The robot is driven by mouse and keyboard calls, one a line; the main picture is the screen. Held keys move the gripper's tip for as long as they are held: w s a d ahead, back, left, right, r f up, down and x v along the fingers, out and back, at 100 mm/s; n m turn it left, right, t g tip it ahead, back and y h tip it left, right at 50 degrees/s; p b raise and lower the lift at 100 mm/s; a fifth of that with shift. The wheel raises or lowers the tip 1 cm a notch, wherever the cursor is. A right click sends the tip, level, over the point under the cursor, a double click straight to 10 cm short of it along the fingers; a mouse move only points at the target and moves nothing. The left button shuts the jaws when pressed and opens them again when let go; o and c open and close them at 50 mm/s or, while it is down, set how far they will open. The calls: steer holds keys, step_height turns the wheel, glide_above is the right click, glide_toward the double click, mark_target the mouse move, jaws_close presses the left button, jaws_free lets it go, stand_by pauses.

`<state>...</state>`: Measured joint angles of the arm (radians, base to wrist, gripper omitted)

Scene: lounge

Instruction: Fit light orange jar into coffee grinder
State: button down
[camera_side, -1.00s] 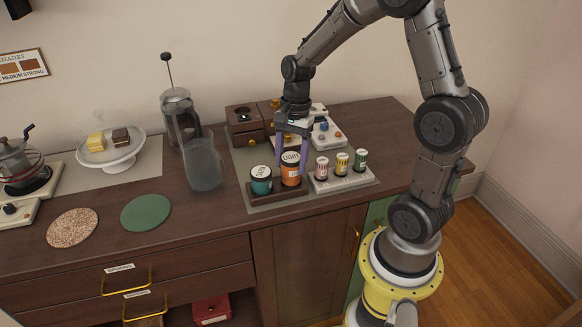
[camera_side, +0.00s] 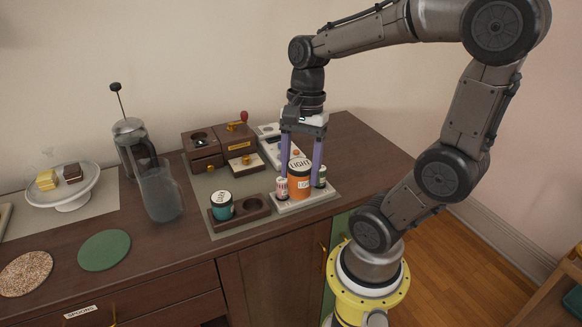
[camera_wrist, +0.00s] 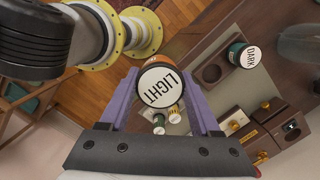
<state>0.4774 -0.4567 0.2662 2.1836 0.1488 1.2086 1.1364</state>
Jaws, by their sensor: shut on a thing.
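The light orange jar (camera_side: 299,186) has a white lid marked LIGHT. My gripper (camera_side: 301,176) is shut on it, with one purple finger on each side. The jar is upright, in front of the small spice jars; the side view does not settle how far it is above their tray. In the wrist view the jar's lid (camera_wrist: 160,88) faces the camera between the fingers. The coffee grinder appears to be the dark wooden unit (camera_side: 203,150) with a round opening, behind and left of my gripper. Its opening also shows in the wrist view (camera_wrist: 291,126).
A teal jar marked DARK (camera_side: 222,206) sits in a wooden holder (camera_side: 252,203) whose other recess is empty. Small spice jars (camera_side: 281,187) stand on a pale tray (camera_side: 290,206). A glass pitcher (camera_side: 160,192) and a French press (camera_side: 128,135) stand left. A white scale (camera_side: 271,150) is behind.

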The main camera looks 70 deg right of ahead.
steer(key=w+d+r+m+t+h, duration=0.1)
steer(key=w+d+r+m, duration=0.5)
steer(key=w, duration=0.3)
steer(key=w+d+r+m, duration=0.4)
steer(key=w+r+m, duration=0.1)
steer(key=w+r, duration=0.35)
steer(key=w+d+m, duration=0.4)
steer(key=w+d, duration=0.1)
steer(key=w, duration=0.4)
steer(key=w+d+f+m, duration=0.1)
steer(key=w+d+f, duration=0.4)
steer(key=w+f, duration=0.3)
steer(key=shift+w+d+f+m+t+h, duration=0.3)
steer(key=shift+w+d+m+h, duration=0.1)
steer(key=shift+w, duration=1.55)
steer(key=shift+w+f, duration=0.1)
steer(key=shift+f, duration=0.1)
steer(key=shift+w+d+f, duration=0.1)
steer(key=shift+w+f, duration=0.05)
steer(key=shift+f, duration=2.3)
steer(key=shift+w+d+f, duration=0.1)
steer(key=shift+w+f, duration=0.05)
steer(key=shift+f, duration=2.25)
